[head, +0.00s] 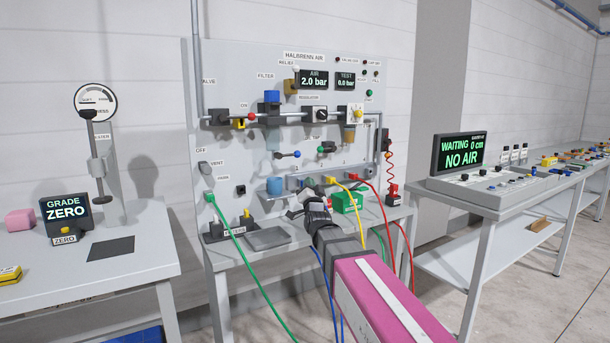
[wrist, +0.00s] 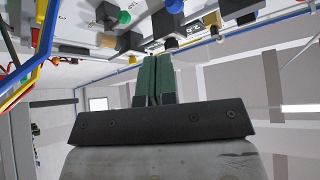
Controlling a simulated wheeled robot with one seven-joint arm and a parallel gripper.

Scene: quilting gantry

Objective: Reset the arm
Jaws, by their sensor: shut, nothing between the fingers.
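My gripper (head: 314,196) is in the head view in front of the lower part of the air panel, above the panel's bench. My pink and grey arm reaches up to it from the bottom right. In the wrist view the two dark green fingers (wrist: 157,62) lie side by side with nothing held between them. The air panel (head: 225,85) stands upright behind the gripper. Part of the panel's lower row of fittings is hidden behind my gripper.
A green box (head: 347,201) sits close right of my gripper. Yellow, red, green and blue hoses hang around the bench (head: 220,262). A grey plate (head: 269,239) lies left of the gripper. A console (head: 480,187) reading "NO AIR" stands right; a gauge stand (head: 97,165) stands left.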

